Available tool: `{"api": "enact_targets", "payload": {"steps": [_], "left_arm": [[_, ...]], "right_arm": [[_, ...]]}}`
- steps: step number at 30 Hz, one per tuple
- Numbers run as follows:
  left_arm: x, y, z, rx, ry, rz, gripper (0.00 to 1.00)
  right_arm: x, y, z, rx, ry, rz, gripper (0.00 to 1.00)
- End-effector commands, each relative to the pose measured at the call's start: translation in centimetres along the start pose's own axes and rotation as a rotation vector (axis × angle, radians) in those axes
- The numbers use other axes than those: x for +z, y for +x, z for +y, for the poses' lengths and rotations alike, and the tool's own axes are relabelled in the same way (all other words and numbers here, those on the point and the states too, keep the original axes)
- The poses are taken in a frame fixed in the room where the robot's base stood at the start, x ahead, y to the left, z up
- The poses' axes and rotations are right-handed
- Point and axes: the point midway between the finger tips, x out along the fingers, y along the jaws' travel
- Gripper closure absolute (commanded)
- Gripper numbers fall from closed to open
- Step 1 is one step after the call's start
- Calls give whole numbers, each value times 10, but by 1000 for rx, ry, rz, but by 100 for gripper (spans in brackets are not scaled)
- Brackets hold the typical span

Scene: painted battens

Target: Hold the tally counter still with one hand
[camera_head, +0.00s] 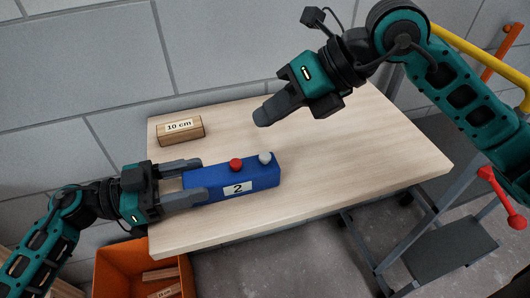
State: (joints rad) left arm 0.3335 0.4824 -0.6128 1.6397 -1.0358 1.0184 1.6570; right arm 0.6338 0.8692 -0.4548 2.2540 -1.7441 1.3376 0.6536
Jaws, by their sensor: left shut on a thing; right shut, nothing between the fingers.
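The tally counter (215,187) is a long blue block lying on the wooden table near its front left edge. It has a red button (236,165) and a grey button (265,158) on top, and a white label reading "2" on its front side. My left gripper (190,182) comes in from the left and is shut on the counter's left end, one finger on the far side and one on the near side. My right gripper (262,117) is shut and empty, above the table behind and to the right of the counter, apart from it.
A wooden block labelled "10 cm" (181,130) lies at the table's back left. The right part of the table (370,150) is clear. An orange crate (115,270) with wooden pieces stands below the front left edge. A grey block wall is behind.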

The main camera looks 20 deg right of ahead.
Motion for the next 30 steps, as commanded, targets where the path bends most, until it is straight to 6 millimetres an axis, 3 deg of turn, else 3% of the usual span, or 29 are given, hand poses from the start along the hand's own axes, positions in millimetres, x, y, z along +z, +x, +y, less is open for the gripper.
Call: {"api": "enact_targets", "payload": {"steps": [11,12,21,30], "left_arm": [[0,0,0,0,0,0,79],[0,0,0,0,0,0,40],[0,0,0,0,0,0,13],[0,-4,0,-1,-1,-1,13]], "right_arm": [[0,0,0,0,0,0,100],[0,0,0,0,0,0,100],[0,0,0,0,0,0,100],[0,0,0,-1,0,0,100]]}}
